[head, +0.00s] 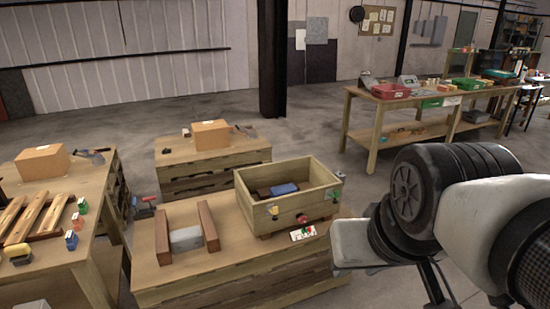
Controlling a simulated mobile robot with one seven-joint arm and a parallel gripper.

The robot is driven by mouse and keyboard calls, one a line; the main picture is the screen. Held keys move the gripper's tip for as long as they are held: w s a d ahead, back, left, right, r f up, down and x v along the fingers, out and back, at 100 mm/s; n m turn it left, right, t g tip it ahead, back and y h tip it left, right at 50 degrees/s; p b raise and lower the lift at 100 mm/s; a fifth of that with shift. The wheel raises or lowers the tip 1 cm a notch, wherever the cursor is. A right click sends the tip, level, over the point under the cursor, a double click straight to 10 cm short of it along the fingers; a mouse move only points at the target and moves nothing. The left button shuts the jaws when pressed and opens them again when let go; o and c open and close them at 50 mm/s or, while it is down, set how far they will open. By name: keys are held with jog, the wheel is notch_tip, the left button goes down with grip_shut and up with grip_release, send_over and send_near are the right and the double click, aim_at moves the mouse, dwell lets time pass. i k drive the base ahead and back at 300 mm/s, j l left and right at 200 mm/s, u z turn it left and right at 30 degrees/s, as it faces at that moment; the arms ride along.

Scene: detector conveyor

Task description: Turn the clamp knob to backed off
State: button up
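A wooden box (262,224) stands on the near low table. On its front wall is a small red and dark round piece (302,218), which may be the clamp knob; it is too small to tell its setting. A yellow-green piece (273,211) is to its left and a green one (336,195) is at the right corner. A white card with red and green marks (303,233) lies below the box front. My arm fills the right foreground, apart from the box in the picture. I cannot make out my gripper's fingers.
The near table (190,280) also holds a grey block (186,239) between two brown wooden bars. A left table carries a carton (42,163), slats and small coloured items. Another carton (210,135) stands behind. A long workbench (385,100) is at back right. Floor is open between.

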aim_at(301, 219)
jog(key=i+z, duration=0.45)
jog(key=i, duration=0.8)
